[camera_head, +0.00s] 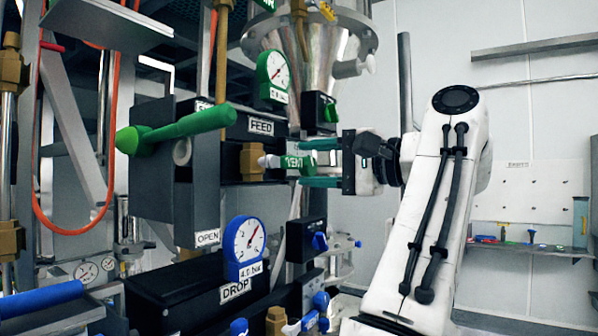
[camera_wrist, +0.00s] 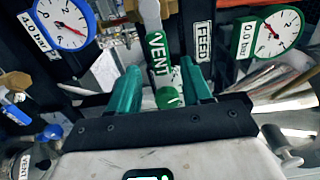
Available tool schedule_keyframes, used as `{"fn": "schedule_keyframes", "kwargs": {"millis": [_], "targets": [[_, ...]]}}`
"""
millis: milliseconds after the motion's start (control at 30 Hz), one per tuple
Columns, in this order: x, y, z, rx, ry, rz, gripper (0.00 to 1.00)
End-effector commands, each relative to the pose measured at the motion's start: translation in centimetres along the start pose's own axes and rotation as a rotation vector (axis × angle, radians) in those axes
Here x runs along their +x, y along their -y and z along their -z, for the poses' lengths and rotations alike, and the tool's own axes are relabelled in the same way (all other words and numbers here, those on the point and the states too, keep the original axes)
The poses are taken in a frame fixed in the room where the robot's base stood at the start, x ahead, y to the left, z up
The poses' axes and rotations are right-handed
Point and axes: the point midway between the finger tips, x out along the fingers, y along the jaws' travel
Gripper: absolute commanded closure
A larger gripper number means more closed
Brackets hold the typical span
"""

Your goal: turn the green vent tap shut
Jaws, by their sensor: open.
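The green vent tap shows in the head view as a small green handle with a white "VENT" label (camera_head: 293,162), right of a brass fitting. In the wrist view my gripper (camera_wrist: 159,68) has a finger on each side of the green end. I cannot tell whether either finger touches it.
A large green lever (camera_head: 185,130) sticks out left of the tap. A green gauge (camera_head: 273,76) hangs above and a blue gauge (camera_head: 245,243) reading 4.0 bar below. A metal hopper (camera_head: 320,45) stands behind. A shelf (camera_head: 525,246) is at the right wall.

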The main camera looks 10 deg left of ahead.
Motion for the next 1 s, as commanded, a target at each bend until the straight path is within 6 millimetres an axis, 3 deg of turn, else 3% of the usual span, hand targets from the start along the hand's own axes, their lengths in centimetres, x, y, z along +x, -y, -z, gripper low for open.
{"fn": "schedule_keyframes", "kwargs": {"millis": [200,400,1000], "targets": [[-4.4,-0.3,0.1,-0.001,-0.004,0.002,0.51],[-6.5,-0.1,0.1,0.000,-0.003,0.001,0.51],[-7.0,-0.2,0.1,0.001,-0.003,-0.002,0.51]]}}
